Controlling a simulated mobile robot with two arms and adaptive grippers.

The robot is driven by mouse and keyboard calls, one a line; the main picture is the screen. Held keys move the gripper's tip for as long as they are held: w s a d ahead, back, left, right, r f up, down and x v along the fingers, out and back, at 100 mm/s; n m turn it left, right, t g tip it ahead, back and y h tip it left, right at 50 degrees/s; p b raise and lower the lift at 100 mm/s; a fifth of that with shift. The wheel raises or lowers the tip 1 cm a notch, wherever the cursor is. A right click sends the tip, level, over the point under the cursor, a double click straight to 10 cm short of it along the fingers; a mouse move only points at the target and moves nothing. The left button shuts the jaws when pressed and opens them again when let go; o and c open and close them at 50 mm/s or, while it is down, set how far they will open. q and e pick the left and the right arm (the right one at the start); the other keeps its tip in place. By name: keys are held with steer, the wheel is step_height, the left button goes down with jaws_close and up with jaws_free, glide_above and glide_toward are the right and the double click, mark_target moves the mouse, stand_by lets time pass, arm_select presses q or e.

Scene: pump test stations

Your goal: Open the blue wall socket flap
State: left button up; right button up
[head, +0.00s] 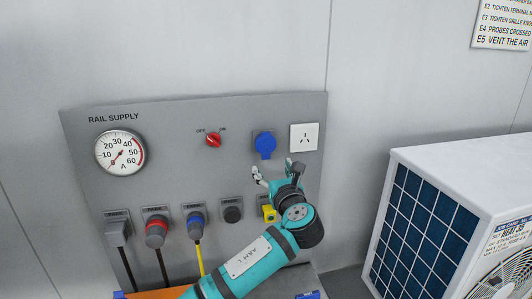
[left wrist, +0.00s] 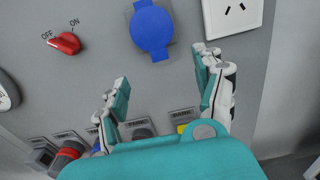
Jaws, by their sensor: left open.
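The blue wall socket flap (head: 265,144) is a round blue cover with a small tab at its lower edge, on the grey rail supply panel (head: 180,115). It looks shut over its socket. In the left wrist view the flap (left wrist: 152,28) is at the top, ahead of the fingers. My left gripper (head: 273,172) is open and empty, just below the flap and apart from it. Its two fingers also show in the left wrist view (left wrist: 163,82), spread to either side below the flap. My right gripper is not in view.
A white socket (head: 304,137) is right of the flap. A red off/on switch (head: 213,140) and a gauge (head: 120,152) are to the left. Below are several plug outlets, including a red one (head: 156,231), with hanging cables. A white unit (head: 450,170) stands at right.

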mark_target(266, 159)
arm_select(q)
steer(key=p+x, duration=0.1)
steer(key=x, duration=0.7)
steer(key=shift+p, duration=0.35)
steer(key=c, duration=1.3)
jaws_close()
steer(key=shift+f, duration=0.1)
steer(key=shift+f, duration=0.1)
